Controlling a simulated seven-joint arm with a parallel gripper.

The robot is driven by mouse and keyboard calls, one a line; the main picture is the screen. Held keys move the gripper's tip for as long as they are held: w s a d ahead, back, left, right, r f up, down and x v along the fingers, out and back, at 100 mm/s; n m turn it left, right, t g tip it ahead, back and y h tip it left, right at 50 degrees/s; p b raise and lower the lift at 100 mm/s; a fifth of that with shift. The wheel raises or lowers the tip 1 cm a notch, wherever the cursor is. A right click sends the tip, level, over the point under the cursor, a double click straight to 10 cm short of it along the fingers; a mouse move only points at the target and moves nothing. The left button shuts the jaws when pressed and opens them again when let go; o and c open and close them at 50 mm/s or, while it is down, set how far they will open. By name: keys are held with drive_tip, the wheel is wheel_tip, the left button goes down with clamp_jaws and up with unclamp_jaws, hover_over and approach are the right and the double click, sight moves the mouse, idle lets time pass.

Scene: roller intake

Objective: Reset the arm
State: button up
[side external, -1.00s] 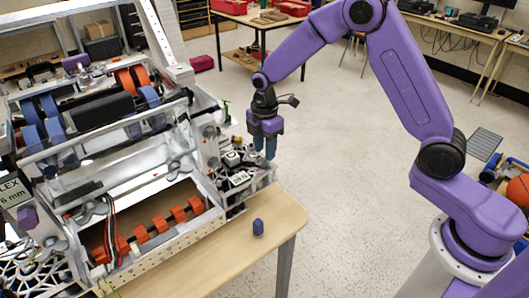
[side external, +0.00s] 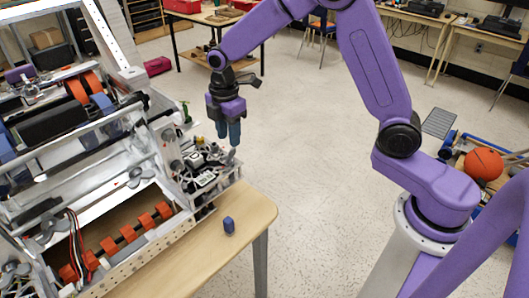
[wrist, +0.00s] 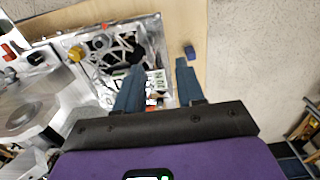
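My gripper (side external: 229,132) hangs pointing down above the right end of the roller intake machine, beside its small electronics (side external: 203,170). In the wrist view its two blue fingers (wrist: 157,78) stand apart with nothing between them, so it is open and empty. My purple arm reaches in from the right. A small blue block (side external: 229,226) stands on the wooden table near its right edge. The block also shows in the wrist view (wrist: 190,51), beyond the fingertips and apart from them.
The roller intake machine (side external: 120,277) with orange rollers (side external: 128,233) fills the left side of the wooden table (side external: 185,275). Open floor lies right of the table. A red-orange ball (side external: 483,164) sits among items at the right. Other tables stand at the back.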

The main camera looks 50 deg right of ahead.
drive_tip(key=s+r+m, duration=0.1)
drive_tip(key=s+r, duration=0.2)
drive_tip(key=s, duration=0.6)
drive_tip(key=s+r+m, duration=0.2)
drive_tip(key=s, duration=0.6)
drive_tip(key=s+d+m, duration=0.1)
drive_tip(key=s+d, duration=0.2)
drive_tip(key=s, duration=0.4)
drive_tip(key=s+d+m, duration=0.1)
drive_tip(key=s+d, duration=0.2)
drive_tip(key=s, duration=0.5)
drive_tip(key=shift+s+d+r, duration=0.2)
drive_tip(key=shift+s+r, duration=0.1)
drive_tip(key=shift+r, duration=0.1)
